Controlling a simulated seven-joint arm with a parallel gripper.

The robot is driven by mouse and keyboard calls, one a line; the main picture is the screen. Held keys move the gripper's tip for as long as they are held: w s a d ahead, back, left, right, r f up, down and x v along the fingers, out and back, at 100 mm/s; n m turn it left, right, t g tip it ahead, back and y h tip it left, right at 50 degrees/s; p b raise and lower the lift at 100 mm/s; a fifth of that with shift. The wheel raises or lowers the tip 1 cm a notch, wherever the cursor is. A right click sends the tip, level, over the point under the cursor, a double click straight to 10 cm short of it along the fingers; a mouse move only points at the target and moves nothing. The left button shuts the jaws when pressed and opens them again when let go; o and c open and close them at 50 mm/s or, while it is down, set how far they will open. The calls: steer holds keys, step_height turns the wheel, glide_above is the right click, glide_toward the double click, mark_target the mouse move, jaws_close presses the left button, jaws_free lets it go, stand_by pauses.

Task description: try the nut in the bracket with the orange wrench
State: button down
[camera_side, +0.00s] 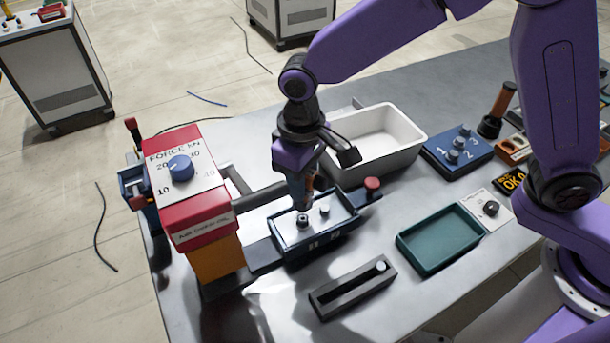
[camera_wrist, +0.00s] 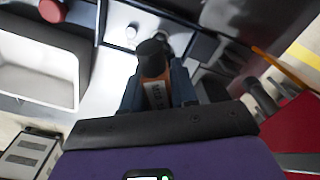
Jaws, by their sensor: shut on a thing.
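My gripper (camera_side: 305,200) points down over a blue-walled tray-like fixture with a pale floor (camera_side: 290,240), which may be the bracket. In the wrist view my gripper (camera_wrist: 157,88) is shut on an orange tool with dark lettering and a black end (camera_wrist: 153,70), which I take for the orange wrench. In the side view most of the tool is hidden by my gripper. A small dark round piece (camera_side: 303,222), perhaps the nut, is just below my fingertips; I cannot tell whether the tool touches it. A second small peg (camera_side: 325,210) stands beside it.
A white bin (camera_side: 415,140) is behind, and a red knob (camera_side: 372,184) is beside the fixture.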

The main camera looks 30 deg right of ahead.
steer(key=shift+f, duration=2.2)
steer(key=shift+f, duration=1)
stand_by(0.5)
steer(key=shift+m, duration=1.2)
steer(key=shift+n, duration=0.6)
